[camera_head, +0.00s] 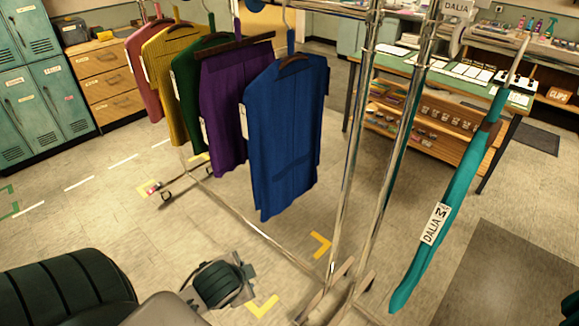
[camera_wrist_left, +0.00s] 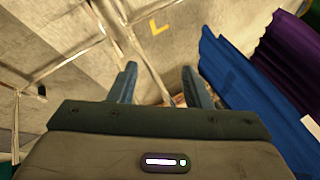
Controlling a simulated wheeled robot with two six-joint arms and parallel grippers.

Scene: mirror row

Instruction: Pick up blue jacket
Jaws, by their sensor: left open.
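The blue jacket (camera_head: 285,135) hangs from a hanger at the near end of a row of garments in the head view. In the head view my left arm shows at the bottom left, below the jacket. My right gripper is not in view.
A purple garment (camera_head: 222,110) hangs close behind the blue jacket, then green (camera_head: 187,95), yellow (camera_head: 168,75) and red (camera_head: 144,75) ones. Chrome rack posts (camera_head: 352,150) stand right of the jacket. A teal garment (camera_head: 455,190) hangs farther right. A worktable (camera_head: 450,85) stands behind.

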